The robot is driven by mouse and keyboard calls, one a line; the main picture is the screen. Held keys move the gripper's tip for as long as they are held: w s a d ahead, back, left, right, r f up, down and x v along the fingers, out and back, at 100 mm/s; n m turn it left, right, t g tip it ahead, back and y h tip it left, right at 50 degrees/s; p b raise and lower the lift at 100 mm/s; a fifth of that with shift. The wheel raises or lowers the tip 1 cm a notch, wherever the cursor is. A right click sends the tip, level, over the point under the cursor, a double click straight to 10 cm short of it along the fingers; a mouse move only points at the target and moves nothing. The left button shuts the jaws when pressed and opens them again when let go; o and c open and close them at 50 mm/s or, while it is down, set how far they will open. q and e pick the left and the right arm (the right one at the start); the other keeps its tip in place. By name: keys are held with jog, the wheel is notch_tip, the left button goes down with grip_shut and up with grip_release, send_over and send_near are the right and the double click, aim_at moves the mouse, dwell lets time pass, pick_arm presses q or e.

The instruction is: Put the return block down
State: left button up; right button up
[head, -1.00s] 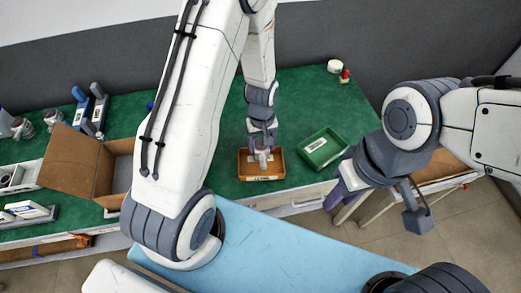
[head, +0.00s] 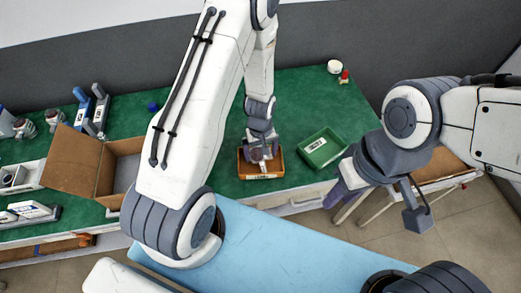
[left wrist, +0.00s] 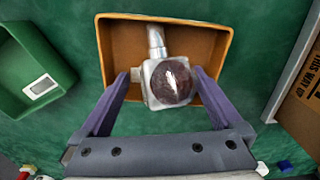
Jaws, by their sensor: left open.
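The return block (left wrist: 168,82), a pale metal block with a dark red-brown round face and a short silver tube, is in the orange-brown bin (left wrist: 112,48). In the head view the bin (head: 244,171) stands near the front edge of the green table, and my left gripper (head: 262,153) is over it, partly hiding the block. In the left wrist view my left gripper (left wrist: 160,74) is open, one finger on each side of the block. The right finger is very close to it; contact cannot be told. My right gripper (head: 345,178) is off the table's front right, mostly hidden by its arm.
A green bin (head: 322,147) stands just right of the orange-brown one. An open cardboard box (head: 75,163) is to the left, with several parts beyond it. A white round item (head: 334,66) and a red item (head: 344,76) are at the back right. The table between is clear.

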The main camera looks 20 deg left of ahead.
pick_arm(q)
notch_tip(320, 180, up, 12)
jog(key=shift+r+b, duration=0.1)
jog(key=shift+b, duration=0.7)
jog(key=s+d+r+m, duration=0.6)
jog(key=s+d+r, duration=0.1)
jog(key=d+r, duration=0.15)
jog(key=s+d+r+m, duration=0.2)
jog(key=s+m, duration=0.2)
jog(key=s, duration=0.2)
jog(key=s+d+r+m+h, duration=0.1)
jog(key=s+d+r+m, duration=0.1)
jog(key=s, duration=0.4)
jog(key=r+m, duration=0.1)
jog(key=m, duration=0.1)
jog(key=shift+s+d+r+m, duration=0.15)
jog(key=shift+s+d+m, duration=0.15)
